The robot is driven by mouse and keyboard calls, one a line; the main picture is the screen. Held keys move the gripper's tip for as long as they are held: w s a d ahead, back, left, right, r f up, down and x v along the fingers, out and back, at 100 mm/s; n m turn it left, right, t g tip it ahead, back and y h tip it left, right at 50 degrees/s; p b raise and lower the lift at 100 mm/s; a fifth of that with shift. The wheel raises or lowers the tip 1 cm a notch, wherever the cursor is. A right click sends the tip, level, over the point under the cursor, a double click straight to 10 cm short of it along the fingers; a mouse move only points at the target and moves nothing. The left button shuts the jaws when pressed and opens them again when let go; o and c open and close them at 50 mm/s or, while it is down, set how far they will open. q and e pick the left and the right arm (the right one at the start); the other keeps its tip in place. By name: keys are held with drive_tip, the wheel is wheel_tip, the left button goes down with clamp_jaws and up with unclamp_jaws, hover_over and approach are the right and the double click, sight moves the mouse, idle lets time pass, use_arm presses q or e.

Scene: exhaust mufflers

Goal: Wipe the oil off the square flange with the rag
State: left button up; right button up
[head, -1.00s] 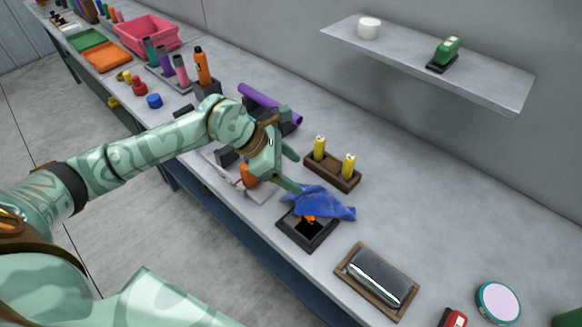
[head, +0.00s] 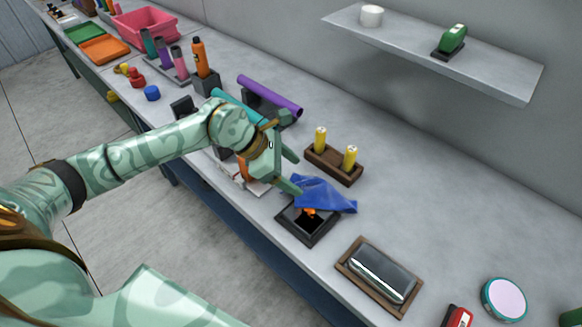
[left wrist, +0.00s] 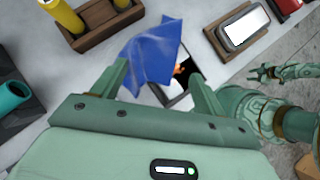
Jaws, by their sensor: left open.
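A dark square flange (head: 292,227) lies near the bench's front edge. Orange patches (head: 309,211) show at its dark opening; I cannot tell if they are the oil. The crumpled blue rag (head: 328,196) covers its back edge and spills onto the bench. My left gripper (head: 290,172) is open at the rag's left side. In the left wrist view its fingers (left wrist: 162,90) stand apart, with the rag (left wrist: 150,52) and part of the flange (left wrist: 180,100) beyond and between them. My right gripper (left wrist: 265,73) shows small at the right there; its opening is unclear.
A wooden holder with two yellow cylinders (head: 335,167) stands behind the rag. A tray with a shiny muffler (head: 380,273) lies to the right. A purple tube (head: 270,95) lies behind my left arm. The bench behind and right of the holder is clear.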

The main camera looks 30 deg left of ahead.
use_arm(q)
drive_tip(key=shift+f, duration=0.2)
drive_tip(key=shift+c, duration=0.2)
clamp_jaws()
